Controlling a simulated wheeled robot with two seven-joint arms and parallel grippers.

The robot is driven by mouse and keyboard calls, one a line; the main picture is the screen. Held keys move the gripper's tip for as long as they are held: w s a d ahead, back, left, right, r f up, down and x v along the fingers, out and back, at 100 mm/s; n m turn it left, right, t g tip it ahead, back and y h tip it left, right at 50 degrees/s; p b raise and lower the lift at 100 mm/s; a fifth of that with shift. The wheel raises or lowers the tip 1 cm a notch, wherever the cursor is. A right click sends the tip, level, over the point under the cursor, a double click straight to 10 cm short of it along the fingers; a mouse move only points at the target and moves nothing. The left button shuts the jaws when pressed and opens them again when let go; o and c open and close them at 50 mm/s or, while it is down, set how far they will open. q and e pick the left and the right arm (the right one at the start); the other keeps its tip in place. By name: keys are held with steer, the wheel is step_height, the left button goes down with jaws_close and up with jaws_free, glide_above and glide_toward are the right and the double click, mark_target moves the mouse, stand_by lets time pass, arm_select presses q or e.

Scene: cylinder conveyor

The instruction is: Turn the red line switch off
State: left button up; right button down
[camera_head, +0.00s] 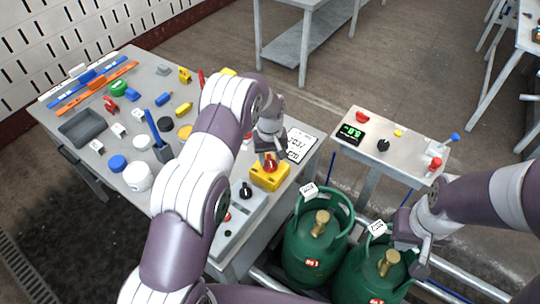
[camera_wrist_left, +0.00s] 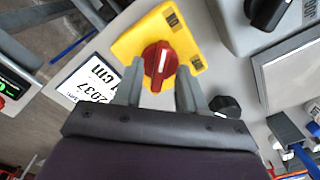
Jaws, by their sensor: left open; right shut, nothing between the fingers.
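The red line switch (camera_head: 269,162) is a red rotary knob on a yellow base (camera_head: 263,181), on the near right part of the workbench. In the left wrist view the red knob (camera_wrist_left: 160,66) has a white mark pointing roughly up the picture, and its yellow base (camera_wrist_left: 128,47) lies tilted. My left gripper (camera_wrist_left: 157,72) is open, with one finger on each side of the knob's near part; whether they touch it I cannot tell. In the head view my left gripper (camera_head: 270,150) is just above the switch. My right gripper (camera_head: 405,256) is shut and empty by the green gas cylinders.
A black knob (camera_head: 245,190) sits on a grey panel beside the switch. A printed card (camera_head: 298,146) lies behind it. Green cylinders (camera_head: 312,240) stand right of the bench. A small table (camera_head: 400,149) holds a display (camera_head: 350,132). Tools and containers fill the bench's left.

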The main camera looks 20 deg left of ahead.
arm_select(q)
steer(key=shift+f, duration=0.25)
jaws_close()
steer(key=shift+m, duration=0.3)
steer(key=m+b, duration=0.1)
steer(key=m, duration=0.1)
steer(key=shift+m, duration=0.4)
steer(key=m+b, duration=0.1)
steer(key=m, duration=0.4)
steer(key=shift+w, duration=0.1)
steer(key=m+b, duration=0.1)
steer(key=m, duration=0.4)
steer(key=shift+r+m, duration=0.1)
steer(key=shift+m, duration=2.1)
